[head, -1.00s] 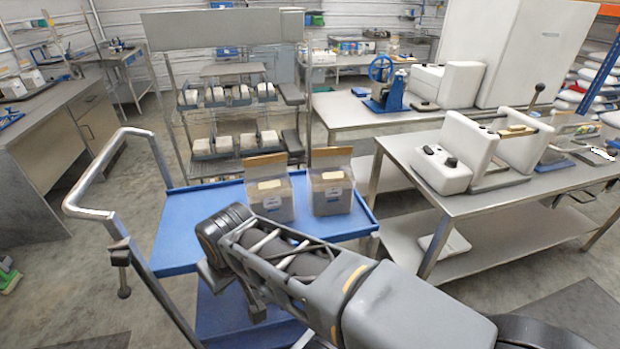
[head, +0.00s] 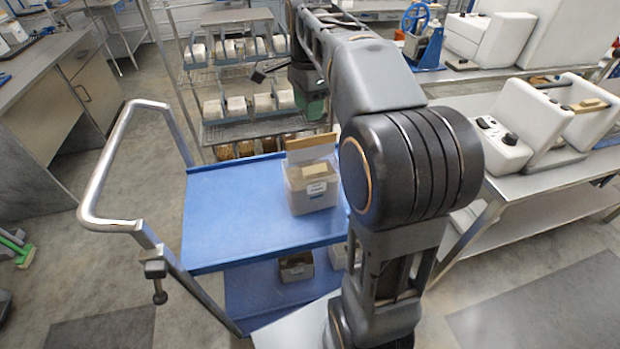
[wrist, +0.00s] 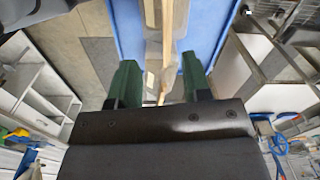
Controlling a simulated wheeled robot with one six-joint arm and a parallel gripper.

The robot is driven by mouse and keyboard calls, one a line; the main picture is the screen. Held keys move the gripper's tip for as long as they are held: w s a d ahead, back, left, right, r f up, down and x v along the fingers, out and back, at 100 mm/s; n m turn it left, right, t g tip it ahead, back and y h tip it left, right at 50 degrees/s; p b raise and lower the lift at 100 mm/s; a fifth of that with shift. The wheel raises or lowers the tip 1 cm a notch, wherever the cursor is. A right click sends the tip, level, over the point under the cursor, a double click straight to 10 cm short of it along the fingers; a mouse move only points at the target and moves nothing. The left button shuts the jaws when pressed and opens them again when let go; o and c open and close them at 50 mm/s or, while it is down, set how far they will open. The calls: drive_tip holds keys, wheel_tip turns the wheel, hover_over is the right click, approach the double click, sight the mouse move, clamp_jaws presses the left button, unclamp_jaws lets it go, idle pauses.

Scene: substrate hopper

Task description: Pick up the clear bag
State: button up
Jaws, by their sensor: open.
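A clear bag (head: 312,192) with brownish contents, a white label and a tan top strip stands upright on the blue cart's top shelf (head: 235,205). A second such bag beside it is hidden behind my arm in the head view. In the wrist view, pale bag edges and tan strips (wrist: 167,40) show ahead of and between my fingers; I cannot tell which bag they belong to. My gripper (wrist: 160,65) has two green fingers, spread apart with nothing held. In the head view its green part shows above and behind the bag.
The cart's left handle (head: 120,165) is a bent metal rail. Its lower shelf (head: 280,297) holds more bags. A steel bench with white machines (head: 497,145) stands at the right. A wire rack with white packs (head: 236,105) is behind. The cart's left half is clear.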

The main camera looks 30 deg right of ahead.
sight(311, 140)
drive_tip(key=shift+w+d+f+m, duration=0.25)
drive_tip(key=shift+w+d+m, duration=0.25)
drive_tip(key=shift+m, duration=0.3)
wheel_tip(311, 140, down, 7)
drive_tip(key=shift+f+b, duration=0.15)
drive_tip(key=shift+b, duration=0.2)
drive_tip(key=shift+w+d+f, duration=0.1)
drive_tip(key=shift+d+f, duration=0.05)
drive_tip(key=shift+f, duration=2.45)
drive_tip(key=shift+c, duration=0.4)
clamp_jaws()
drive_tip(key=shift+r, duration=0.15)
